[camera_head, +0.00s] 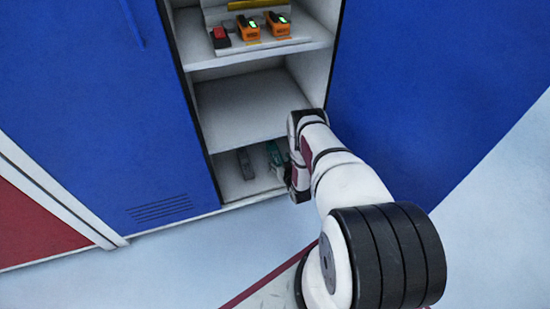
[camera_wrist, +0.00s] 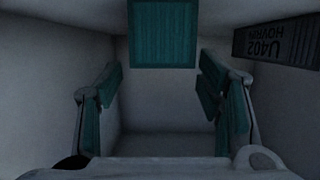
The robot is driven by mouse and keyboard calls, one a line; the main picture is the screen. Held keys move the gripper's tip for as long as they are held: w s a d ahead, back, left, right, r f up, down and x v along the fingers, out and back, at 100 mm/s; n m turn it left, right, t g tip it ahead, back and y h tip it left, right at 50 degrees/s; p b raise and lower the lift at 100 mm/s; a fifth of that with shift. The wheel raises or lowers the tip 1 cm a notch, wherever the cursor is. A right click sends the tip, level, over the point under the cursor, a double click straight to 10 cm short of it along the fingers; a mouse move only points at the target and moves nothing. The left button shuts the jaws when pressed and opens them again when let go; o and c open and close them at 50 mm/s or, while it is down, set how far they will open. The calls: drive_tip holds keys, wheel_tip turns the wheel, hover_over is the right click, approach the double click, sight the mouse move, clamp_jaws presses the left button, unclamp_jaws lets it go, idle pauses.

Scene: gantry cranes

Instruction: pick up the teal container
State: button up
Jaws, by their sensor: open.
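The teal container (camera_wrist: 163,34) shows its ribbed face at the top middle of the wrist view. In the head view it is a small teal shape (camera_head: 273,153) on the lowest visible cabinet shelf, partly hidden by my arm. My gripper (camera_wrist: 159,82) is open and empty, with one finger on each side of the picture. The container lines up sideways with the gap between the fingers and appears beyond the fingertips; no contact shows. In the head view my gripper (camera_head: 283,166) reaches into the lower right of the shelf space, mostly hidden behind my wrist.
A dark grey container (camera_wrist: 278,41) with upside-down lettering lies to the right in the wrist view; in the head view it is left of the teal one (camera_head: 245,163). Cabinet walls and a shelf (camera_head: 250,108) above enclose the space. Orange devices (camera_head: 262,27) sit higher up.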

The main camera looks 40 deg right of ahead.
sight(276, 154)
drive_tip(key=b+x, duration=0.2)
drive_tip(key=x, duration=0.1)
drive_tip(key=shift+w+f, duration=0.15)
drive_tip(key=shift+w, duration=0.05)
drive_tip(key=shift+w+d+b, duration=0.1)
drive_tip(key=shift+w+b, duration=0.2)
drive_tip(key=shift+w, duration=0.2)
drive_tip(key=shift+c, duration=0.2)
drive_tip(key=c, duration=1.3)
